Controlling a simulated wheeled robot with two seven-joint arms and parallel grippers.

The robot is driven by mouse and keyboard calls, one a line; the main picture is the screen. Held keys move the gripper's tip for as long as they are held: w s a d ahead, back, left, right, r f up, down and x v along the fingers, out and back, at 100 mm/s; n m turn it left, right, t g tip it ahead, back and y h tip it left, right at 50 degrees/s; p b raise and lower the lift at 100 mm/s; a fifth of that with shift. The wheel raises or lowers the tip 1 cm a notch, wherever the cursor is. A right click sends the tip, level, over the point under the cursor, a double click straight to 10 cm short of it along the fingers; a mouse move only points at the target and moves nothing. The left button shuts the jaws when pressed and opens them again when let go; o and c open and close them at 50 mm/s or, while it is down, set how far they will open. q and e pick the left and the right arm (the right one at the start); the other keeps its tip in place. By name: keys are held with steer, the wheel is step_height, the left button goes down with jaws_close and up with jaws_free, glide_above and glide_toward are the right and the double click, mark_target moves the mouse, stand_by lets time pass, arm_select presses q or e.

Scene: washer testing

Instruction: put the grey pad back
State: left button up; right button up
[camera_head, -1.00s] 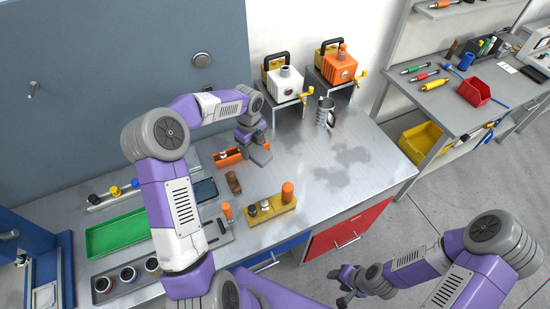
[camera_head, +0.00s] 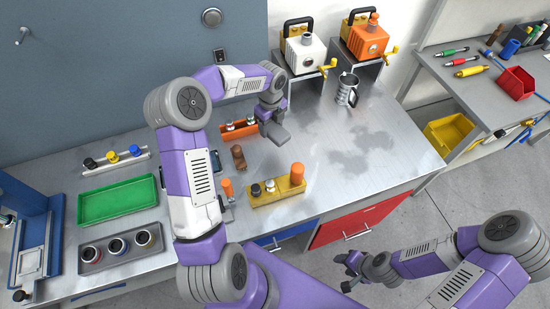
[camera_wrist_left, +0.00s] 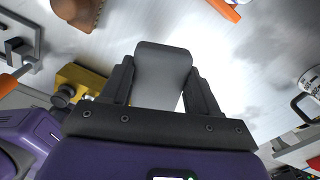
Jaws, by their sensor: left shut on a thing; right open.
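My left gripper (camera_head: 273,118) is shut on the grey pad (camera_head: 278,134) and holds it over the steel bench, to the right of the orange holder. In the left wrist view the grey pad (camera_wrist_left: 162,75) is a flat plate with a rounded end, standing out between the two dark fingers of the gripper (camera_wrist_left: 157,90). Its inner end is hidden by the gripper. My right gripper (camera_head: 350,272) is open and empty, low over the floor in front of the bench.
An orange holder (camera_head: 228,132), a brown object (camera_head: 238,154) and a yellow block (camera_head: 265,198) with an orange cylinder stand near the left gripper. The bench's right part is clear.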

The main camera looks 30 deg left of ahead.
mark_target(272, 150)
arm_select(q)
steer(key=shift+f, duration=0.5)
step_height(272, 150, down, 10)
steer(key=shift+r+b, duration=0.1)
steer(key=shift+b, duration=0.7)
arm_select(e)
step_height(272, 150, down, 2)
steer(key=shift+f, duration=0.1)
arm_select(q)
steer(key=o, duration=0.9)
steer(key=shift+f, duration=0.2)
steer(key=shift+o, duration=0.2)
arm_select(e)
steer(key=shift+f, duration=0.1)
arm_select(q)
steer(key=shift+r, duration=0.25)
step_height(272, 150, up, 12)
steer(key=shift+f+p, duration=0.1)
steer(key=shift+p, duration=0.7)
arm_select(e)
steer(key=shift+r, duration=0.85)
steer(key=shift+r, duration=0.1)
